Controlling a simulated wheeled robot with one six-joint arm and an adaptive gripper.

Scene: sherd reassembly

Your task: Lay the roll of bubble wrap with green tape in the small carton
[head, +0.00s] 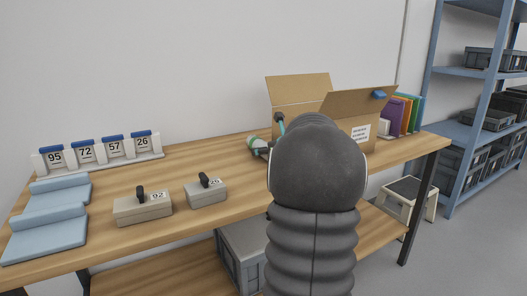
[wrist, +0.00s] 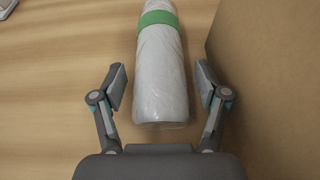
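The roll of bubble wrap (wrist: 161,80), whitish with a green tape band (wrist: 158,18), lies on the wooden table in the wrist view. My gripper (wrist: 161,88) is open, with one finger on each side of the roll's near end and a visible gap to each. In the head view only a small part of the roll (head: 252,142) shows to the left of my arm, which hides most of my gripper. The small carton (head: 300,90) stands open behind my arm with its flaps raised. A brown cardboard wall (wrist: 270,70) rises just right of the gripper in the wrist view.
Two grey weighted blocks (head: 143,209) (head: 206,192) and light blue padded rests (head: 45,232) lie on the left of the table. A numbered card rack (head: 100,152) stands behind them. Coloured folders (head: 405,113) stand right of the carton. Shelving (head: 470,130) is at far right.

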